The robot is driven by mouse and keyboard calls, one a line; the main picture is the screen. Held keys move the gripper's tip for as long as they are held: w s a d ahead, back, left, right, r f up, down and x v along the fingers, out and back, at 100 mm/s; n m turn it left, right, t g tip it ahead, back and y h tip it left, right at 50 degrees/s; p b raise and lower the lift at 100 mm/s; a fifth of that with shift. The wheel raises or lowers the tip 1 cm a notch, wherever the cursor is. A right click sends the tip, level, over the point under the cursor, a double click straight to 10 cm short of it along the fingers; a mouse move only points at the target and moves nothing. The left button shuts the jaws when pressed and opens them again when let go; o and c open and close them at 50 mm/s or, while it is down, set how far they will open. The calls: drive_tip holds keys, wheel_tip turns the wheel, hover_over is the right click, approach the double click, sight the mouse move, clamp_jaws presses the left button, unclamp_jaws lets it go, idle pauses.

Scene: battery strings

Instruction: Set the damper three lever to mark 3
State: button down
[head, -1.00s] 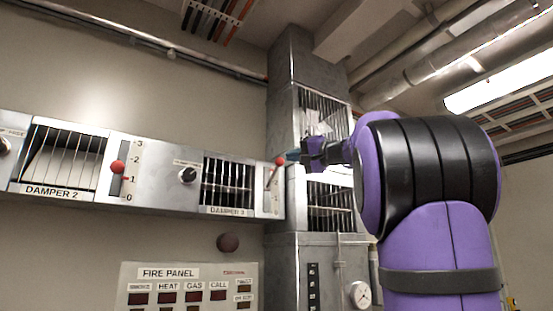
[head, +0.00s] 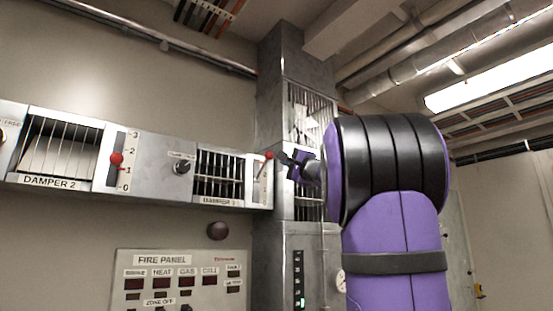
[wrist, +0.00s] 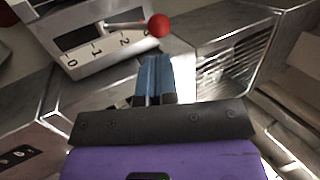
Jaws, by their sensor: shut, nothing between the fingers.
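The damper three lever is a thin rod with a red ball knob (head: 269,155), at the right end of the damper 3 panel (head: 251,193). In the wrist view the red knob (wrist: 160,26) stands at the 3 end of the white scale plate (wrist: 88,57), partly covering the 3. The marks 0, 1 and 2 are readable there. My gripper (wrist: 155,62) is shut and empty, its blue fingertips just below the knob with a small gap showing. In the head view my gripper (head: 284,158) is just right of the knob.
The damper 2 lever (head: 117,159) is further left. A grey metal duct with a grille (head: 308,112) stands close behind my gripper. The fire panel (head: 170,280) is below.

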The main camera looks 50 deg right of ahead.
sight(272, 153)
drive_tip(key=x, duration=0.5)
drive_tip(key=shift+w+d+r, duration=0.1)
drive_tip(key=shift+w, duration=0.2)
drive_tip(key=shift+r, duration=0.15)
drive_tip(key=shift+w+r, duration=0.35)
drive_tip(key=shift+r, duration=0.45)
drive_tip(key=shift+f, duration=0.15)
